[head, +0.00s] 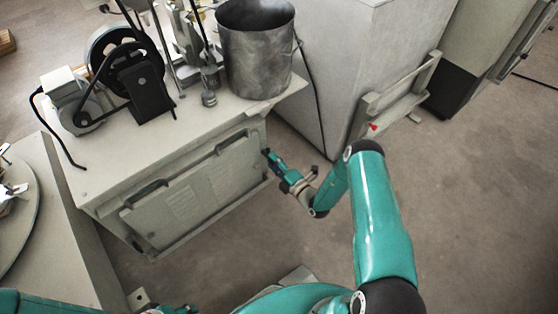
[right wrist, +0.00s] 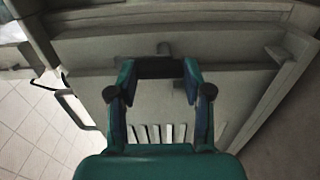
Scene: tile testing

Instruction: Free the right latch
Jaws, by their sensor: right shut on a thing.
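My right gripper (head: 268,155) is at the right end of this front, by the panel's edge. The right wrist view shows my right gripper (right wrist: 160,72) with its two fingers spread across a dark bar, which I take for the right latch (right wrist: 160,68). It is shut on that bar. In the head view the latch is too small to make out. My left gripper (head: 172,309) is cut off at the bottom edge.
On the cabinet top stand a metal pot (head: 257,55), a belt-driven motor (head: 75,100) and a stand with rods. A large grey box (head: 320,65) stands to the right of the cabinet. The floor (head: 470,200) to the right is clear.

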